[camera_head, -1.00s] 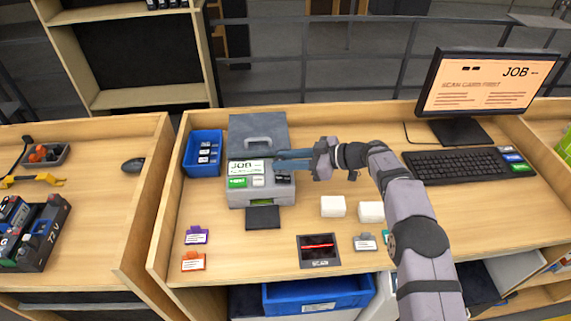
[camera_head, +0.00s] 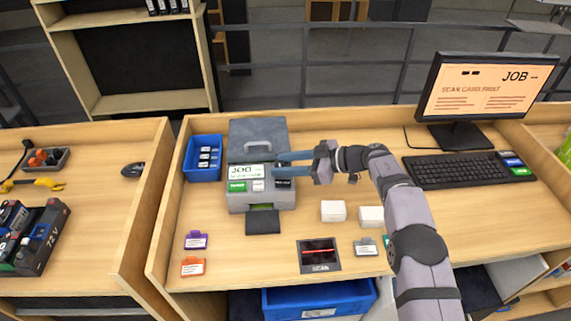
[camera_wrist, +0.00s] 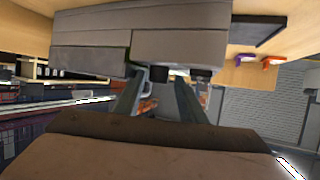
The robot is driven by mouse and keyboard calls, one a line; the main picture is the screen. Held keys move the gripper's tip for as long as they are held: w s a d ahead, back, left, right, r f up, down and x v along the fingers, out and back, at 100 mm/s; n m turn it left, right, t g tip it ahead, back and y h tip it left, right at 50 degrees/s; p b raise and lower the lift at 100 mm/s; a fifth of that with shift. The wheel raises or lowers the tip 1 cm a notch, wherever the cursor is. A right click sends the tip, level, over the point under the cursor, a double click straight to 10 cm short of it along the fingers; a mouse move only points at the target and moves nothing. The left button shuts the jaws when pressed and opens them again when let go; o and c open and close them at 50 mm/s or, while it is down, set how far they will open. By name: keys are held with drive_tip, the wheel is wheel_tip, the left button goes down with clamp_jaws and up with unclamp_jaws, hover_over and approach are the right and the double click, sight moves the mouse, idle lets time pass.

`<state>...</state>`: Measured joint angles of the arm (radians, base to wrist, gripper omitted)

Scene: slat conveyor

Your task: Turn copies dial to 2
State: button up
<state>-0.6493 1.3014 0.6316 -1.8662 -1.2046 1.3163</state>
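The grey printer (camera_head: 262,202) stands on the desk left of centre, with a small screen (camera_head: 249,171) reading JOB, a green button (camera_head: 237,186) and a white button (camera_head: 258,185) on its front. A dark control (camera_head: 284,184) sits at the right of this row; I cannot tell if it is the copies dial, nor read any number. My gripper (camera_head: 278,164) reaches in from the right over the printer's right side, its two fingers apart and empty. In the wrist view the fingers (camera_wrist: 158,84) stand apart before the printer body (camera_wrist: 180,48), with small dark knobs beyond them.
A blue bin (camera_head: 203,158) stands left of the printer. White blocks (camera_head: 333,210), a scan pad (camera_head: 319,256) and a grey card (camera_head: 366,247) lie in front of my arm. Purple (camera_head: 196,240) and orange cards (camera_head: 193,266) lie at front left. A monitor (camera_head: 486,85) and keyboard (camera_head: 455,168) are at right.

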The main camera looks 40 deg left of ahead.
drive_tip(key=shift+w, duration=0.15)
drive_tip(key=shift+w+d+r+p, duration=0.2)
drive_tip(key=shift+d+p, duration=0.15)
drive_tip(key=shift+p, duration=0.05)
drive_tip(key=p+v, duration=0.3)
drive_tip(key=v, duration=0.4)
drive_tip(key=shift+p, duration=0.35)
drive_tip(key=shift+s+d, duration=0.1)
drive_tip(key=shift+s, duration=0.05)
